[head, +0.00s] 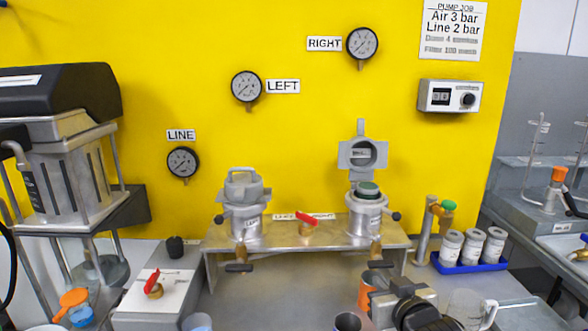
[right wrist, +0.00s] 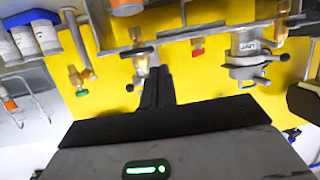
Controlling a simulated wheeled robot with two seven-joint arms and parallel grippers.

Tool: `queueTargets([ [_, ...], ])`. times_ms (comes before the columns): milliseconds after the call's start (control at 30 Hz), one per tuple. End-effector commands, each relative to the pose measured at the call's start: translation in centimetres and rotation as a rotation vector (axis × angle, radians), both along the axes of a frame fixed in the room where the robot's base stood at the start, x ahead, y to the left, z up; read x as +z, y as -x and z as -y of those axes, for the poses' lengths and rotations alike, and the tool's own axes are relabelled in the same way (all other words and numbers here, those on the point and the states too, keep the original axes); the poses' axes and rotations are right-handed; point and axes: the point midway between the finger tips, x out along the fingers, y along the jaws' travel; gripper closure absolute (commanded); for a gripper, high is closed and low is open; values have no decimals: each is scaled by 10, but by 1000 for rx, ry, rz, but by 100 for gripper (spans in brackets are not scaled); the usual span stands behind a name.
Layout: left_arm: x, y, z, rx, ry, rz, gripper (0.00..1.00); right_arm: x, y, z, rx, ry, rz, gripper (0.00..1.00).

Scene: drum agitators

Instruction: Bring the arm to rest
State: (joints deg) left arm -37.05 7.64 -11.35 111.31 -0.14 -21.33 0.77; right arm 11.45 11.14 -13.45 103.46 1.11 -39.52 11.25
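My right gripper (head: 380,284) is low in the head view, right of centre, in front of the bench with the two pots. In the right wrist view, where the scene hangs upside down, its two black fingers (right wrist: 158,82) lie close together with nothing visible between them. The left pot (head: 245,205) has its lid down. The right pot (head: 367,212) has its lid (head: 362,153) raised. Neither is touched by the gripper as far as I can see. My left gripper is not recognisable in either view.
An orange cup (head: 366,293) and a clear mug (head: 468,310) stand close beside my right arm. A blue tray (head: 468,266) with several white jars is to the right. A red-handled valve (head: 306,223) sits between the pots. The grey surface below the left pot is clear.

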Motion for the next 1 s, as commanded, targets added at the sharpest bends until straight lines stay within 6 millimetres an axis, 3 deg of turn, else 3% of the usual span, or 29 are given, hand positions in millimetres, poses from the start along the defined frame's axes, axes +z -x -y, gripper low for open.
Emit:
queueTargets([
  [33, 0, 0, 0, 0, 0, -1, 20, -39, 27, -3, 12, 1, -55, 100],
  [200, -2, 2, 0, 0, 0, -5, 20, -131, 117, -12, 46, 9, -185, 100],
  [333, -2, 2, -1, 0, -1, -7, 20, -179, 190, -17, 65, 14, -275, 100],
  [400, -2, 2, -1, 1, -2, -8, 20, -195, 223, -18, 72, 16, -311, 100],
  [500, -3, 2, -1, 1, -2, -8, 20, -208, 257, -19, 77, 18, -348, 100],
  [633, -3, 2, -1, 1, -2, -8, 20, -215, 277, -20, 81, 20, -369, 100],
  [1000, -3, 3, -1, 0, -1, -9, 20, -216, 278, -20, 81, 20, -371, 100],
])
